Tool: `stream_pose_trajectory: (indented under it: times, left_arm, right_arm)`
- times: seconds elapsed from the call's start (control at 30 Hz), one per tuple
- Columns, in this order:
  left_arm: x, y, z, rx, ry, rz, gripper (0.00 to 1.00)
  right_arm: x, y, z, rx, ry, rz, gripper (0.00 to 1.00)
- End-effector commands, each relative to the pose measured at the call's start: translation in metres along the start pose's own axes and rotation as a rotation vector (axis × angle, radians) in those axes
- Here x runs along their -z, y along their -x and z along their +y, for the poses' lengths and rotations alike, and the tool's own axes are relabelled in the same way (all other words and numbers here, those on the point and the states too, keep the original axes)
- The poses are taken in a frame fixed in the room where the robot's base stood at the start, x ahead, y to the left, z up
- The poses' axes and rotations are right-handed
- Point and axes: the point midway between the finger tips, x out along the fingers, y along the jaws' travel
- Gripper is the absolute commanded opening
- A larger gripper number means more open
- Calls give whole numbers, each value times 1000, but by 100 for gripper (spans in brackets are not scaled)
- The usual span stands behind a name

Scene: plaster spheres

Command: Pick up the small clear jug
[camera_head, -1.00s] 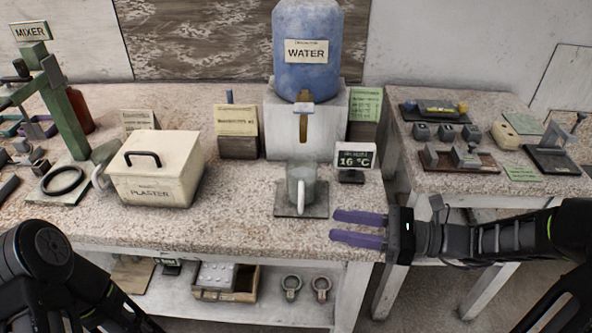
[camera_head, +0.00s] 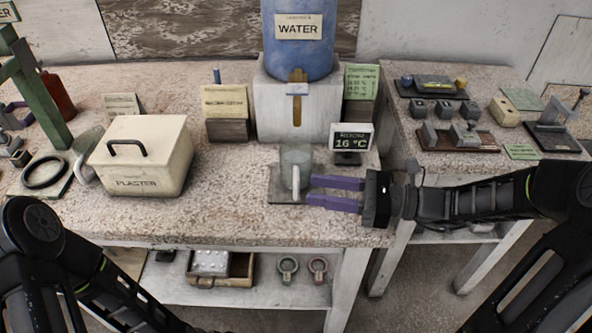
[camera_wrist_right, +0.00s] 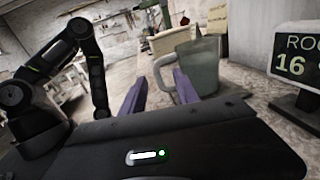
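The small clear jug (camera_head: 297,163) stands upright on a dark square plate (camera_head: 283,196) below the water dispenser's tap. Its pale handle (camera_head: 296,182) faces the front of the table. My right gripper (camera_head: 312,192) is open and empty, its purple fingers just right of the jug and pointing left at it. In the right wrist view the jug (camera_wrist_right: 198,68) shows just beyond the fingertips, with the handle toward the left finger; I cannot tell whether they touch. My left gripper is outside the views; only my left arm shows at lower left.
A temperature display (camera_head: 351,142) stands close behind my right gripper. The water dispenser (camera_head: 299,100) is behind the jug. A plaster box (camera_head: 140,160) sits to the left, with clear tabletop between it and the jug. A side table (camera_head: 480,160) is at the right.

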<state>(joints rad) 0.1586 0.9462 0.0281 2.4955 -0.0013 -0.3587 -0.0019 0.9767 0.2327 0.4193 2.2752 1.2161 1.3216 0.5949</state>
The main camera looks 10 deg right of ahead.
Motion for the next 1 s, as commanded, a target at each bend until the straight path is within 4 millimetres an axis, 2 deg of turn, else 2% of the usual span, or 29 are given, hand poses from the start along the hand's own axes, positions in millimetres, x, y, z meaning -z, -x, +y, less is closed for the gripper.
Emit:
stream_pose_trajectory:
  times: [0.27, 0.63, 1.0]
  left_arm:
    - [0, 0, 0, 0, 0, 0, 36]
    - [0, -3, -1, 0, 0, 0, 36]
    - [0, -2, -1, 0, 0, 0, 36]
  right_arm:
    - [0, -4, 1, -2, 0, 0, 37]
    - [2, -50, 4, -2, -1, 0, 37]
    - [1, -52, 4, -1, 0, 1, 37]
